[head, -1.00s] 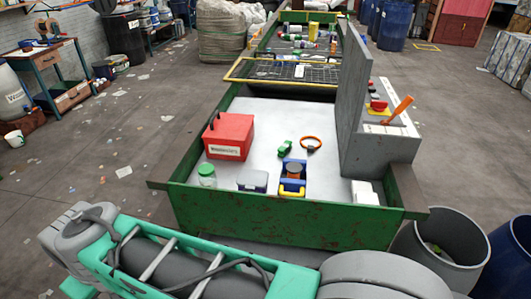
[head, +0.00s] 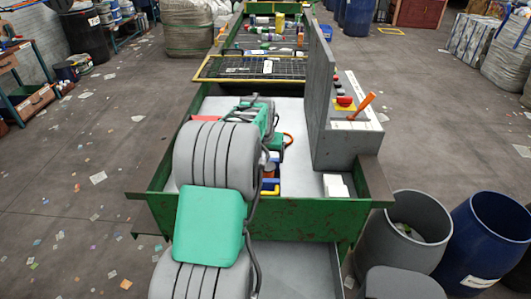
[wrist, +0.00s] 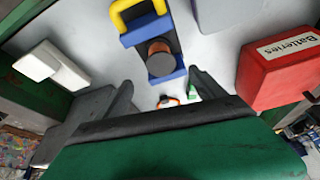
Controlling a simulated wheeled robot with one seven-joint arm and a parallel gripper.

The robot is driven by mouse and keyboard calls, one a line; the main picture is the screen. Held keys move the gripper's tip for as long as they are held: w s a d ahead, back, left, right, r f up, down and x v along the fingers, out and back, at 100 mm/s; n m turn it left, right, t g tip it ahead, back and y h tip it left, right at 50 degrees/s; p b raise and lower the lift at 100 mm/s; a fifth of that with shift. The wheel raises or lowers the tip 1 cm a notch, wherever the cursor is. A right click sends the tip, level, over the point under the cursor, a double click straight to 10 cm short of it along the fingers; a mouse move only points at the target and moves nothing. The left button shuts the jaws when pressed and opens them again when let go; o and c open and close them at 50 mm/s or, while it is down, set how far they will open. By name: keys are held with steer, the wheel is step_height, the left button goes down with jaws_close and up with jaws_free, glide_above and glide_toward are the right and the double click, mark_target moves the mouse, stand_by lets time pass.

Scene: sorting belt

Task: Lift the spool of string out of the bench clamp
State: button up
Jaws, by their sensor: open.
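The spool of string (wrist: 160,58), brown-orange with a grey end, sits in the blue bench clamp (wrist: 165,76) with its yellow handle (wrist: 136,14). In the head view the spool (head: 268,171) and the clamp (head: 272,188) are partly hidden behind my arm. In the wrist view my gripper (wrist: 160,78) is open and empty. Its two dark fingers are spread, one on each side of the picture, with the spool and clamp showing between and beyond them. The fingers appear apart from the spool; the exact distance is hard to tell.
A red Batteries box (wrist: 290,66) stands on one side of the clamp and a white block (wrist: 52,66) on the other. An orange ring (wrist: 168,101) lies close by. A grey control post (head: 345,120) rises right of the green-walled belt (head: 330,218).

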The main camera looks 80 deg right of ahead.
mark_target(268, 167)
steer(key=p+x, duration=0.1)
steer(key=x, duration=0.6)
steer(key=shift+w+f+p, duration=0.1)
steer(key=shift+w+p, duration=0.05)
steer(key=shift+p, duration=0.15)
steer(key=shift+c, duration=0.5)
steer(key=c, duration=1.4)
steer(key=shift+o, duration=0.2)
steer(key=shift+a, duration=0.1)
steer(key=shift+a, duration=0.1)
steer(key=shift+a+r, duration=0.2)
steer(key=shift+a, duration=0.15)
step_height(268, 167, up, 9)
steer(key=p, duration=0.3)
steer(key=shift+f+p, duration=0.25)
steer(key=shift+p, duration=0.1)
